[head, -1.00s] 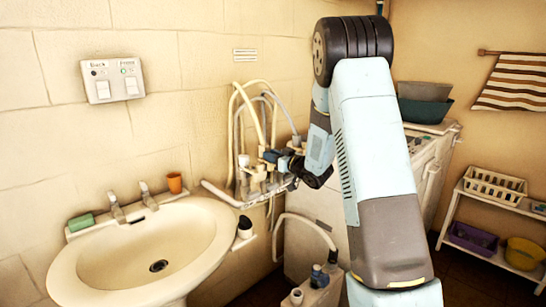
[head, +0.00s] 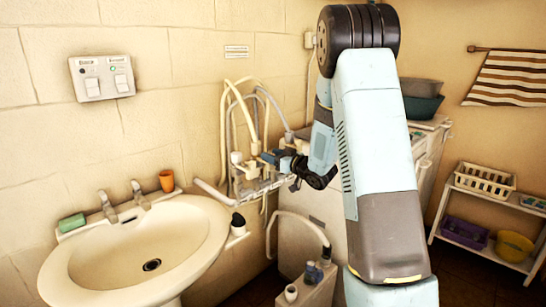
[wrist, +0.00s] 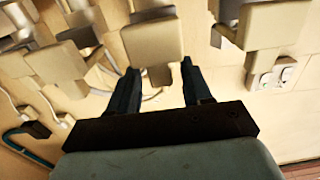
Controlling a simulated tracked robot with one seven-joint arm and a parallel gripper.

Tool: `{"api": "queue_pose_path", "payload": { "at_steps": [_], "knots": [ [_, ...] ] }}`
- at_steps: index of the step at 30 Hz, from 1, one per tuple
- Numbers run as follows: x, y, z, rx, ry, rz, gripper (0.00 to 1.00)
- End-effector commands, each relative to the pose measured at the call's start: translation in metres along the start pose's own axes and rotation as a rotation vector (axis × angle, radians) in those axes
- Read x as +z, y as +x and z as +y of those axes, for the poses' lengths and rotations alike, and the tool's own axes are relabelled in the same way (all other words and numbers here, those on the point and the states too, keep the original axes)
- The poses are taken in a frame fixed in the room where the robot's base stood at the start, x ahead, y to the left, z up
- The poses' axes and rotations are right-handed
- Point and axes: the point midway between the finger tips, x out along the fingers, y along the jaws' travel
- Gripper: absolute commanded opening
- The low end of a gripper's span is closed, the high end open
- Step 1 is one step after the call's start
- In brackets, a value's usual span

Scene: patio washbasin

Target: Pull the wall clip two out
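Several pale beige clips with hoses and cords sit on a wall rack beside the basin in the head view. No number is readable on them, so I cannot tell which is wall clip two. My gripper (wrist: 160,68) is at the rack; in the head view its dark end (head: 284,160) partly covers the clips. In the wrist view its two dark fingers are apart. A beige clip (wrist: 152,40) stands just ahead of them, its narrow lower part between the fingertips. A gap shows on both sides; contact cannot be seen.
More beige clips (wrist: 270,25) flank the fingers closely, with loose hoses (head: 232,110) above the rack. The washbasin (head: 95,262) is on the left, and a switch plate (head: 102,78) is on the wall. A shelf (head: 478,250) stands at right.

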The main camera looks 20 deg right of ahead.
Motion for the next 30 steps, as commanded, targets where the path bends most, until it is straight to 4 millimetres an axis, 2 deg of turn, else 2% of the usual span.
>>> {"api": "queue_pose_path", "payload": {
  "at_steps": [7,11,24,30],
  "knots": [
    [0.000,-0.001,-0.001,-0.001,0.000,0.001,0.49],
    [0.000,-0.012,0.000,-0.001,0.000,0.001,0.49],
    [0.001,-0.095,0.001,0.002,0.001,0.000,0.49],
    [0.001,-0.124,0.000,0.000,0.000,0.000,0.49]
  ]
}}
